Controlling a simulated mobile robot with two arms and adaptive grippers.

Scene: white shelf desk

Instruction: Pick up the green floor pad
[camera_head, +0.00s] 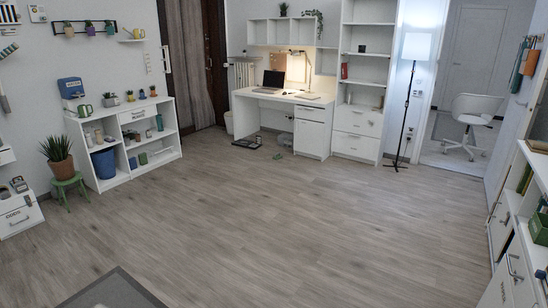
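A small pale green item (284,139) lies on the floor under the white desk, left of the drawer unit. It is too small and far off to tell if it is the green floor pad. A smaller greenish item (277,156) lies on the floor just in front of it. Neither of my grippers shows in the head view.
A dark flat item (247,143) lies on the floor by the desk (280,97). A floor lamp (407,115) stands right of the drawers. A low white shelf (125,140) and plant stool (69,185) stand left, white shelving (515,235) right. The middle floor is clear.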

